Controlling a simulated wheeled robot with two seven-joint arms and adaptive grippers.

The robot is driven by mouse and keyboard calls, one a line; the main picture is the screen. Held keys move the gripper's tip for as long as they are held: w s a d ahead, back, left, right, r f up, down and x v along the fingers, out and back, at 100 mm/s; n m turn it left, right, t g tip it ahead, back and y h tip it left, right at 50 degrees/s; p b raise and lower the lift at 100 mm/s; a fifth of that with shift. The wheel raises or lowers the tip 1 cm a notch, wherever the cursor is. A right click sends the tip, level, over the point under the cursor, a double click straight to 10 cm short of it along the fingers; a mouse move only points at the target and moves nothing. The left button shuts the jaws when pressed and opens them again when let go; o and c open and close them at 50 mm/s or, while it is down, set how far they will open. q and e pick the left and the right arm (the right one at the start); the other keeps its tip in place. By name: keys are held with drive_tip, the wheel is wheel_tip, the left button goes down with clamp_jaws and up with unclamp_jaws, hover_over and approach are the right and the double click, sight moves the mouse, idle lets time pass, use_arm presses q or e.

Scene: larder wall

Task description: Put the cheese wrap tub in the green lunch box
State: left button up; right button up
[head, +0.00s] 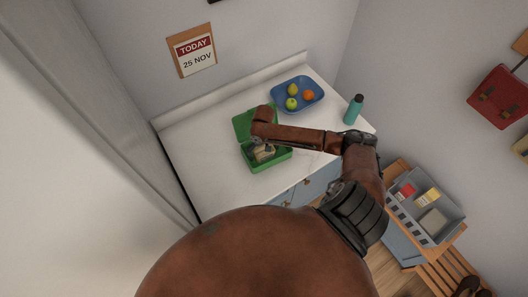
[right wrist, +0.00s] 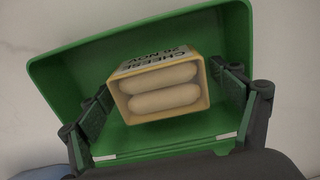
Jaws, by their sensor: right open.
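The green lunch box (head: 266,165) stands on the white counter with its lid (head: 242,122) open at the back. The cheese wrap tub (right wrist: 160,88), yellow with two pale wraps and a label reading CHEESE, is inside the lunch box (right wrist: 75,75) in the right wrist view. In the head view the tub (head: 264,152) shows partly under my arm. My right gripper (right wrist: 163,108) is open, with one finger on each side of the tub. The left finger stands clear of it; the right finger is close, and I cannot tell whether it touches. My left gripper is not in view.
A blue tray (head: 319,97) with green and orange fruit lies at the back of the counter. A teal bottle (head: 353,110) stands at its right. A grey crate (head: 436,236) with several packages is at lower right. The counter's left part (head: 195,140) is clear.

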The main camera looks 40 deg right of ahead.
wheel_tip(320, 180, up, 12)
drive_tip(key=shift+b, duration=0.4)
